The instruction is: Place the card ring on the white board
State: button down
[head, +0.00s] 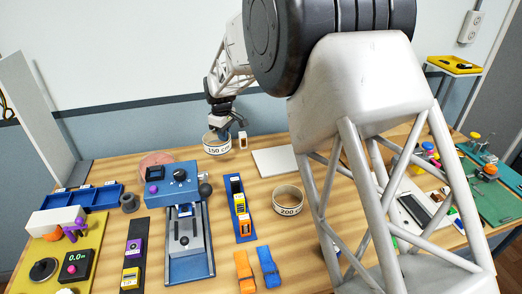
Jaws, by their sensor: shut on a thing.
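A white card ring (217,150) marked "150" hangs in my gripper (227,132) above the back of the table. My gripper is shut on the ring's wall; the fingertips are small and partly hidden at this distance. The flat white board (270,161) lies on the table to the right of the held ring and a little lower in the picture. Part of its right side is hidden behind my arm. A second card ring (288,208), marked "200", stands on the table in front of the board.
A blue press-like device (187,230) with knobs stands left of centre. Orange (244,270) and blue (268,267) strap pieces lie at the front. A pinkish disc (156,161) lies at back left.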

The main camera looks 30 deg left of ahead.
jog(key=d+f+m, duration=0.1)
jog(key=d+m, duration=0.1)
jog(key=d, duration=0.7)
jog(key=w+d+f+m, duration=0.1)
jog(key=d+m, duration=0.1)
jog(key=d, duration=0.7)
jog(key=w+d+f+m, duration=0.1)
jog(key=d+m, duration=0.1)
jog(key=d, duration=0.7)
jog(key=shift+d+f, duration=0.1)
jog(key=shift+d, duration=0.25)
jog(key=shift+s+d+f+m, duration=0.1)
jog(key=shift+d+m, duration=0.1)
jog(key=shift+d, duration=0.2)
jog(key=shift+s+d+f+m, duration=0.1)
jog(key=shift+d+m, duration=0.1)
jog(key=shift+d, duration=0.15)
jog(key=shift+w+a, duration=0.1)
send_over(289, 155)
jog(key=shift+a+f, duration=0.1)
jog(key=shift+f, duration=0.55)
jog(key=shift+f, duration=0.15)
jog(key=shift+f, duration=1.65)
jog(key=shift+f, duration=0.15)
